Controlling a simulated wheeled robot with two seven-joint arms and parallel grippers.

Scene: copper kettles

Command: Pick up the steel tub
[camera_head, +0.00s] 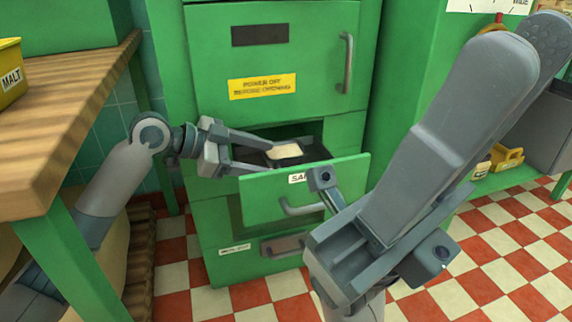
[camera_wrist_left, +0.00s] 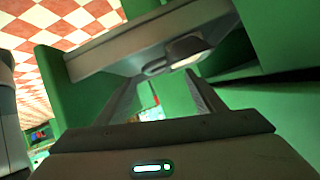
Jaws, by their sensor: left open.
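A small pale, roughly rectangular thing, which seems to be the steel tub (camera_head: 285,151), sits inside the dark open drawer (camera_head: 318,166) of the green cabinet. In the left wrist view the tub (camera_wrist_left: 188,48) looks grey with a lighter face. My left gripper (camera_head: 262,157) is open and reaches over the drawer from the left, its fingertips just short of the tub. I see nothing between its fingers. My right gripper (camera_head: 525,42) looms close to the camera at right, away from the drawer; its jaw gap is not clear.
The drawer's front with its handle (camera_head: 302,208) juts out below my left gripper. A wooden table (camera_head: 60,110) with a yellow malt bin (camera_head: 12,75) stands at left. Checkered floor (camera_head: 500,265) is open at right. A yellow crate (camera_head: 507,158) sits on a green ledge.

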